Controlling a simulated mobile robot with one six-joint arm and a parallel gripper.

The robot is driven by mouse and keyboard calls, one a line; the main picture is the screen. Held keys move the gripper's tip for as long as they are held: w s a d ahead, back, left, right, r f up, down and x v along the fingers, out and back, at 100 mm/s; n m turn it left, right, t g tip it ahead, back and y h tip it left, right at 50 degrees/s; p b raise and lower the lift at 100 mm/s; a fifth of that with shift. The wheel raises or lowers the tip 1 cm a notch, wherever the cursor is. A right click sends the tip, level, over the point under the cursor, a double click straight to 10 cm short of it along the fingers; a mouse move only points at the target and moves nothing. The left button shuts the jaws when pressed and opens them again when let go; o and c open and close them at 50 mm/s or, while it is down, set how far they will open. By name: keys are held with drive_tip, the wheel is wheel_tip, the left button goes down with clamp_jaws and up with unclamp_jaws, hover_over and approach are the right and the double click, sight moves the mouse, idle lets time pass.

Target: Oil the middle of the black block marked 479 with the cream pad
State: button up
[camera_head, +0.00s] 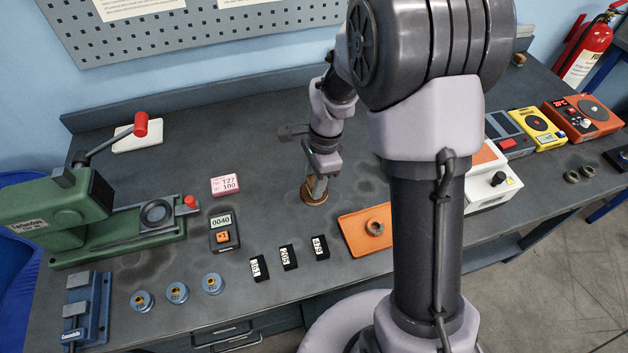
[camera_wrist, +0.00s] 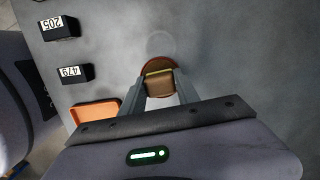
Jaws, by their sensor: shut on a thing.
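The black block marked 479 (camera_head: 321,253) stands at the right end of a row of three black blocks on the bench. In the wrist view the same block (camera_wrist: 87,72) lies left of my gripper, its white label showing. My gripper (camera_head: 315,190) is low over the bench, behind and apart from that block. In the wrist view my gripper (camera_wrist: 161,92) is shut on a brown piece with a pale yellowish edge, which I take to be the cream pad (camera_wrist: 160,83). A round reddish-brown base shows under it. The pad's underside is hidden.
The block marked 205 (camera_head: 289,257) and another black block (camera_head: 259,268) stand left of 479. An orange tray (camera_head: 352,237) with a metal ring lies to its right. A display device (camera_head: 224,240) and pink box (camera_head: 224,185) stand left. Bare bench lies between gripper and blocks.

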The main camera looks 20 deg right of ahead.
idle(0.4)
wheel_tip(320, 180, up, 7)
drive_tip(key=p, duration=0.6)
drive_tip(key=shift+r, duration=0.1)
idle(0.3)
drive_tip(key=shift+f+b, duration=0.25)
drive_tip(key=shift+b, duration=0.05)
drive_tip(key=f+n+b, duration=0.1)
drive_tip(key=n, duration=0.3)
drive_tip(key=s+f+n+g+h+b, duration=0.1)
drive_tip(key=f+n+b, duration=0.1)
drive_tip(key=n, duration=0.3)
drive_tip(key=s+f+n+b, duration=0.1)
drive_tip(key=f+n+b, duration=0.1)
drive_tip(key=n, duration=0.3)
drive_tip(key=shift+a+f, duration=0.1)
drive_tip(key=n, duration=0.2)
drive_tip(key=shift+s+f+n+h, duration=0.25)
drive_tip(key=shift+n+h, duration=0.05)
drive_tip(key=shift+h, duration=0.1)
drive_tip(key=shift+r+n+g, duration=0.15)
drive_tip(key=shift+n+g, duration=0.15)
